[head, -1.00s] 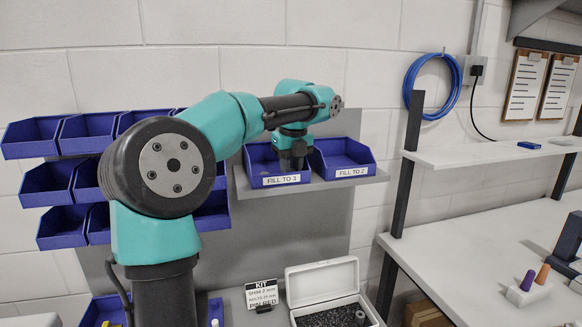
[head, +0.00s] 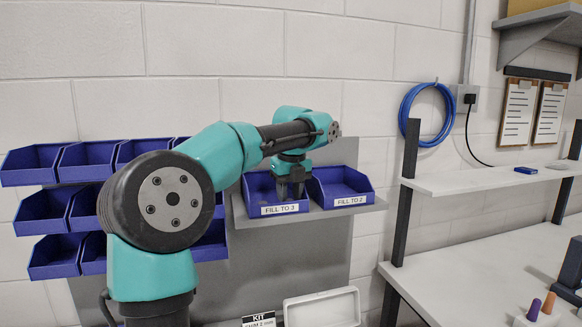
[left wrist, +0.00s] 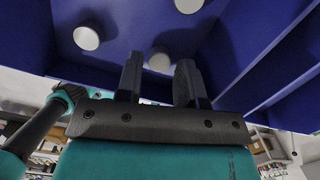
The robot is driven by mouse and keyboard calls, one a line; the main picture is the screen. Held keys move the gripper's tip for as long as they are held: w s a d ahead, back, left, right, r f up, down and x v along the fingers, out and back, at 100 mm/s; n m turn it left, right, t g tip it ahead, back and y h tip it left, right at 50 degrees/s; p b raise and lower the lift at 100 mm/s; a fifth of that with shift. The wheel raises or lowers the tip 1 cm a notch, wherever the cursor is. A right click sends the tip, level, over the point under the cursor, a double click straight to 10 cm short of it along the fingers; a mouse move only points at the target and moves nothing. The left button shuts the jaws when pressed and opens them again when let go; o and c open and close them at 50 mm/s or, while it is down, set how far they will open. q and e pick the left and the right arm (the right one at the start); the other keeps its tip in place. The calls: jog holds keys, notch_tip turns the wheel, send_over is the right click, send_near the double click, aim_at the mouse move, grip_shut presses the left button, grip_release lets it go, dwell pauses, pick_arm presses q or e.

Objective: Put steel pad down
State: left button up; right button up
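My left gripper (head: 291,191) is at the blue bin labelled "FILL TO 3" (head: 278,210), with its fingers pointing down into it. In the left wrist view my left gripper (left wrist: 159,80) has its two dark fingers apart with a gap between them. Three pale round pads show against the blue bin (left wrist: 125,15) there: one pad (left wrist: 86,38) to the left, one pad (left wrist: 160,60) seen between the fingertips and apart from both, and one pad (left wrist: 189,4) at the top edge. The head view does not show the pads. My right gripper is not in view.
A second blue bin labelled "FILL TO 2" (head: 342,187) stands just to the right on the same shelf. Several blue bins (head: 45,212) hang at the left. A white bench (head: 455,262) is at the right.

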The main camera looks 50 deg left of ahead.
pick_arm(q)
notch_tip(320, 180, up, 11)
jog(key=d, duration=0.1)
jog(key=shift+s+d, duration=0.15)
jog(key=shift+s, duration=0.05)
jog(key=shift+w+f, duration=0.1)
dwell(0.5)
